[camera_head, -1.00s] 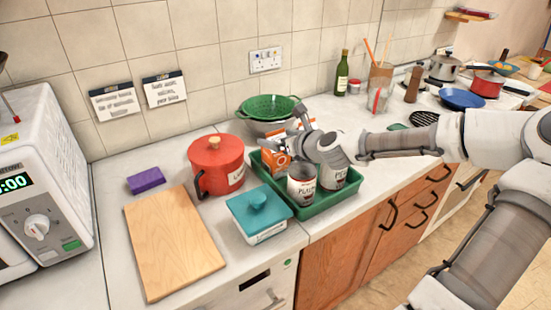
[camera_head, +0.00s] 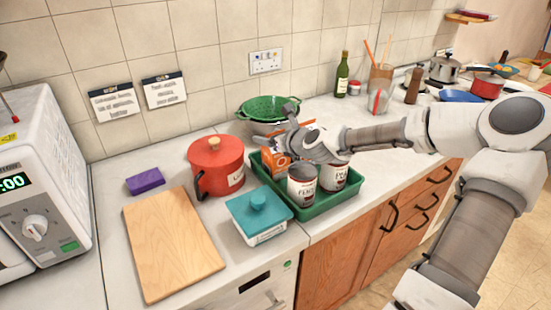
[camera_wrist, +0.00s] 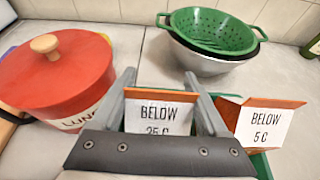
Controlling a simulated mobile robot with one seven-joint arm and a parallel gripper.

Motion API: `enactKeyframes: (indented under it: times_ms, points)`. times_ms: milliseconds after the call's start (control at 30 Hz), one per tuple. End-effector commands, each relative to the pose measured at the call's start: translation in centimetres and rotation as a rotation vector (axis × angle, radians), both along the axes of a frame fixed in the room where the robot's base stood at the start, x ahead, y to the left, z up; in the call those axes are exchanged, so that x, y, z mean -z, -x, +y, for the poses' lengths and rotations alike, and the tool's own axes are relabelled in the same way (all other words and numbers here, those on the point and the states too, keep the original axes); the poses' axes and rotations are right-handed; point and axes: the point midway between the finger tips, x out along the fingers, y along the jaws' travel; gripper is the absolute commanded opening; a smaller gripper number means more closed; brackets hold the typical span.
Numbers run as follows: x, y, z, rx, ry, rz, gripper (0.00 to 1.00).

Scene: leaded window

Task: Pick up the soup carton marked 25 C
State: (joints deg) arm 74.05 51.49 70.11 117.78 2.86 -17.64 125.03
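The soup carton marked "BELOW 25 C" (camera_wrist: 160,112) is orange with a white label. In the wrist view it shows between the two fingers of my gripper (camera_wrist: 160,76), its lower part hidden by the gripper body. The gripper looks open, with the fingers either side of the carton; I cannot tell whether they touch it. A second orange carton, marked "BELOW 5 C" (camera_wrist: 264,122), stands just right of the right finger. In the head view my gripper (camera_head: 283,122) is over the back of the green tray (camera_head: 322,207), partly hiding the orange cartons (camera_head: 274,163).
Two tins (camera_head: 301,186) stand at the tray's front. A red lidded pot (camera_head: 216,165) is left of the tray and a teal-lidded box (camera_head: 258,215) is at its front left. A green colander (camera_head: 268,107) sits behind. A wooden board (camera_head: 172,242) lies further left.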

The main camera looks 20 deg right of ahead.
Motion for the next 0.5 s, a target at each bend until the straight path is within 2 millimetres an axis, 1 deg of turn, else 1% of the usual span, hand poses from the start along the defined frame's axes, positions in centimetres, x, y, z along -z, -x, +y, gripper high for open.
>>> enactKeyframes:
  times_ms: [33, 333, 500]
  points:
    - [0.01, 0.01, 0.00, 0.000, 0.000, 0.000, 0.55]
    - [0.01, 0.01, 0.00, 0.000, 0.000, 0.000, 0.01]
    - [-0.14, -0.04, 0.00, 0.001, 0.001, -0.002, 0.00]
